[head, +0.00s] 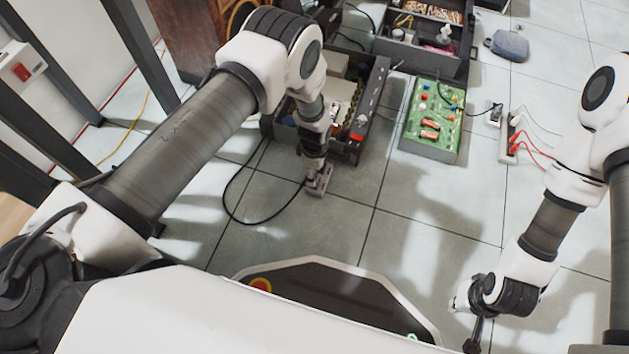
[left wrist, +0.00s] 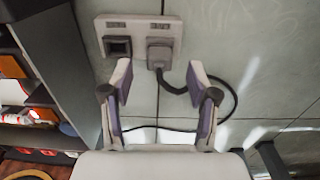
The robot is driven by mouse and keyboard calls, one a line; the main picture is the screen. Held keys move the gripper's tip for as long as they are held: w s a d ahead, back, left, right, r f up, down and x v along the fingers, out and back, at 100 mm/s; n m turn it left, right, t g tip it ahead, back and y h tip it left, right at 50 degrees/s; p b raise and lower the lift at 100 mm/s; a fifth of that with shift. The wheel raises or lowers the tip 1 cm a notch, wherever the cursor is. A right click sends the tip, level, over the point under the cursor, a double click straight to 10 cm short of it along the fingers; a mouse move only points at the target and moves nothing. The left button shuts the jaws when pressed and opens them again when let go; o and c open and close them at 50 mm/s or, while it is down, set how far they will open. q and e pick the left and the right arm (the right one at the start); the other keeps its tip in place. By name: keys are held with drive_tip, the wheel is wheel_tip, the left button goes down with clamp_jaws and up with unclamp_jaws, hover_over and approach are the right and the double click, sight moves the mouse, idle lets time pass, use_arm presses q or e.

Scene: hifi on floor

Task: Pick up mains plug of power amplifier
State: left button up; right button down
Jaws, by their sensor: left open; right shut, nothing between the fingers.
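The mains plug (left wrist: 159,55) is dark grey and sits in the right socket of a pale two-socket plate (left wrist: 108,22); the left socket is empty. My right gripper (head: 474,343) is shut and empty at lower right, far from the plug.
A green circuit-board unit (head: 432,118) stands right of the case. A power strip (head: 508,140) with red and white leads lies further right. A dark open toolbox (head: 467,40) stands behind. Dark frame legs (head: 143,55) stand at left. The tiles in front of the green unit are clear.

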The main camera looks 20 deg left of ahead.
use_arm(q)
wheel_tip(320, 180, down, 4)
drive_tip(key=shift+b, duration=0.75)
drive_tip(key=shift+r, duration=0.15)
clamp_jaws()
use_arm(e)
wheel_tip(320, 180, down, 2)
drive_tip(key=shift+w+f, duration=0.1)
drive_tip(key=shift+f, duration=0.15)
use_arm(q)
drive_tip(key=shift+r, duration=0.1)
